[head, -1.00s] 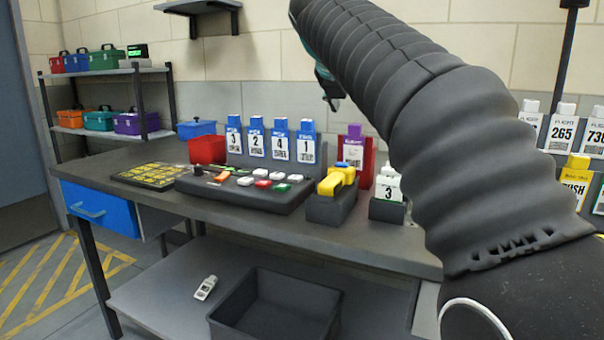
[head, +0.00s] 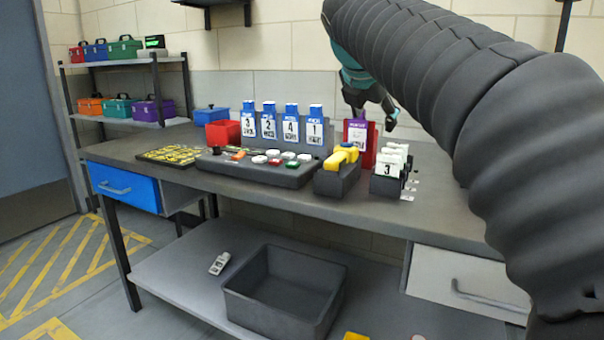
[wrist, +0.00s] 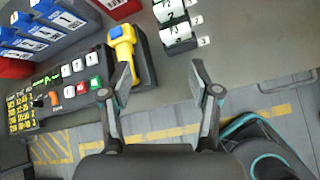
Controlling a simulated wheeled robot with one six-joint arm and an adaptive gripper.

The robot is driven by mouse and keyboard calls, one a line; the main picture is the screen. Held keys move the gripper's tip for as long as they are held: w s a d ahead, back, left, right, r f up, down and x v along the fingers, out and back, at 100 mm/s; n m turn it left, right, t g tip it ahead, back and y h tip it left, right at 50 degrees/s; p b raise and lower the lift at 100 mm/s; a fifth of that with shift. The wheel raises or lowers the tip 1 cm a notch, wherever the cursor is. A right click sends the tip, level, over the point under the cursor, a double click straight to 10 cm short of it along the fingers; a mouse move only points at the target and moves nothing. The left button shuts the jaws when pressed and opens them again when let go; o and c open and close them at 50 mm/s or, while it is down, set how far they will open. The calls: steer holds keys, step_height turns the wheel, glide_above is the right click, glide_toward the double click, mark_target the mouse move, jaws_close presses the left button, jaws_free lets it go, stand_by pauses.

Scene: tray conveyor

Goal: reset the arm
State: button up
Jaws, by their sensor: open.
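My arm comes in from the right of the head view and reaches over the workbench (head: 225,192). My gripper (head: 388,118) is partly hidden behind the arm there, above the back of the bench near the red holder with a purple-topped card (head: 357,130). In the wrist view my gripper (wrist: 160,75) is open, its two fingers spread wide with nothing between them. Below it are the bench's front edge and the floor. The yellow scanner (wrist: 123,45) in its dark holder lies just beyond the left finger, and seems apart from it.
A button panel (head: 262,170), blue-topped number cards (head: 291,125) and a white card rack (head: 388,165) stand on the bench. An empty dark bin (head: 285,285) and a small white device (head: 219,263) are on the lower shelf. Floor at left is clear.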

steer(key=s+d+f+m+g+y, duration=0.1)
steer(key=s+f+m+y, duration=0.1)
steer(key=s+f+m, duration=1.1)
steer(key=s+d+f+m+g+y, duration=0.1)
steer(key=s+f+m+g+y, duration=0.1)
steer(key=s+f+m, duration=1.1)
step_height(320, 180, down, 7)
steer(key=shift+s+d+f+m, duration=0.15)
steer(key=shift+s+d+m, duration=0.2)
steer(key=shift+s, duration=0.9)
